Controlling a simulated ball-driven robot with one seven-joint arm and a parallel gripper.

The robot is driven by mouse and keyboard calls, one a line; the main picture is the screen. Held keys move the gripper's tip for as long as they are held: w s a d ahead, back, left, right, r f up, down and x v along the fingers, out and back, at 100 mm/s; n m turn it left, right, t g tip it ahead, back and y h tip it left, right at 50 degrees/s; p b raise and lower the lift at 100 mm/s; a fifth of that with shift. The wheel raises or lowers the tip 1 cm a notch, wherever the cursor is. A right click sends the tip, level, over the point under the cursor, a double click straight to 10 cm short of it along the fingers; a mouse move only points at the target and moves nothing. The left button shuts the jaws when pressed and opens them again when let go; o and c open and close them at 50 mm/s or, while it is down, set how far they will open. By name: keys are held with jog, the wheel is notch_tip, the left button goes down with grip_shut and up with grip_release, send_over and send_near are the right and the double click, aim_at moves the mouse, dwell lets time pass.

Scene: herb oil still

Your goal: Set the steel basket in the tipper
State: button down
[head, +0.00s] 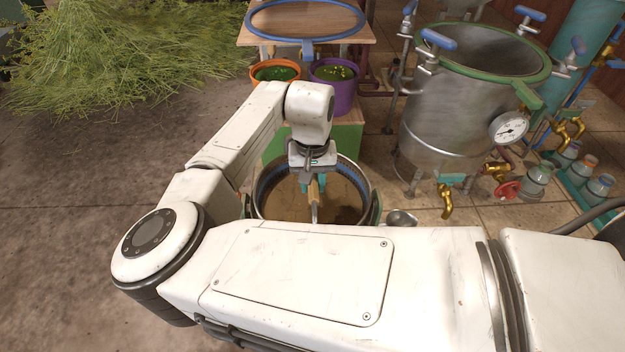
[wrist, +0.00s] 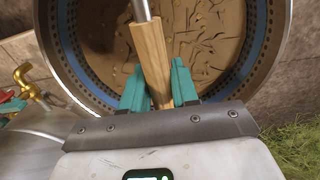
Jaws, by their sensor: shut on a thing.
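The steel basket (head: 262,190) is a round, open vessel with a perforated wall and a blue band inside. Its rim (wrist: 279,50) and a brown, dark-flecked surface inside fill much of the wrist view. My gripper (head: 314,184) is over the middle of the basket. Its teal fingers (wrist: 160,88) are shut on a wooden grip (wrist: 152,60) with a steel rod running on from it, which looks like the basket's handle. My arm hides the basket's near side and base. I cannot pick out the tipper for certain; an upright grey-green part (head: 376,207) stands beside the basket's right side.
A steel still pot (head: 450,115) with green rim and blue clamps stands at right, with brass taps and a gauge. Behind the basket are an orange pot (head: 275,72), a purple pot (head: 335,88) and a wooden stand (head: 375,38). Cut herbs (head: 120,55) lie far left; the left floor is clear.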

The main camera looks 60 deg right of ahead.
jog(key=c, duration=0.8)
grip_release()
jog(key=shift+f, duration=0.25)
notch_tip(320, 180, up, 9)
jog(key=p, duration=0.8)
jog(key=shift+r, duration=0.2)
dwell(0.3)
